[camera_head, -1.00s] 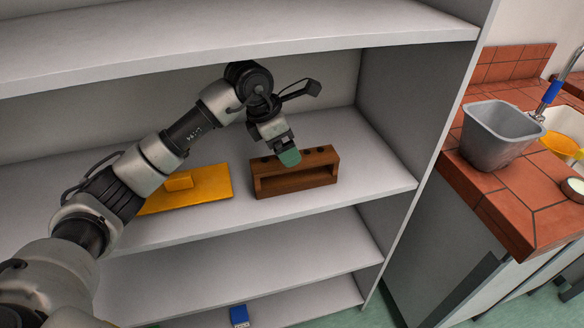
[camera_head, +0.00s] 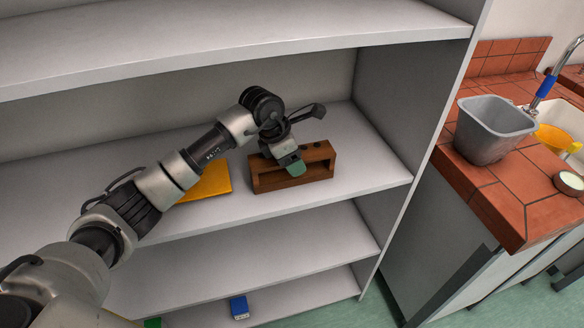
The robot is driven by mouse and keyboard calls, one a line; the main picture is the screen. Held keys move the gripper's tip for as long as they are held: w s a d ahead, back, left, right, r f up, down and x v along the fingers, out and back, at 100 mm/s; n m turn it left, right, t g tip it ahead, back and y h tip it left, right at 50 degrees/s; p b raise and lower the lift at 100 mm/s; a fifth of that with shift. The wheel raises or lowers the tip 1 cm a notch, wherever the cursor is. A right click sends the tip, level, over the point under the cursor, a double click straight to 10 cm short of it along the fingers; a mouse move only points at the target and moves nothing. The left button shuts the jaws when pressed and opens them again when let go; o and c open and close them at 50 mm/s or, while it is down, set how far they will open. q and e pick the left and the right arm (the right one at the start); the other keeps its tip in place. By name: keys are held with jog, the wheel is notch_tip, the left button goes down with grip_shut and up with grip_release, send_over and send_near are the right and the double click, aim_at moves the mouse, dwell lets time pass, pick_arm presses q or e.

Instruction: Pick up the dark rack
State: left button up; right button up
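The dark rack (camera_head: 320,160) is a brown wooden frame with holes in its top bar and an open front. It stands upright on the middle shelf, towards the right. My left gripper (camera_head: 294,166) is over the rack, with a green fingertip in front of its top bar. The gripper covers part of the top bar and of the opening. Only one fingertip shows clearly, so I cannot tell whether the fingers are open or shut, or whether they touch the rack. My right gripper is not in view.
A yellow lidded or handled board (camera_head: 214,182) lies left of the rack, partly behind my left arm. The shelf above (camera_head: 230,45) overhangs, and a side panel (camera_head: 385,125) closes the right. A grey bin (camera_head: 492,130) stands on the tiled bench. A blue object (camera_head: 239,308) lies lower down.

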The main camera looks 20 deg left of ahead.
pick_arm(q)
jog(key=c, duration=0.4)
jog(key=shift+r, duration=0.1)
jog(key=shift+c, duration=0.9)
jog(key=shift+r, duration=0.1)
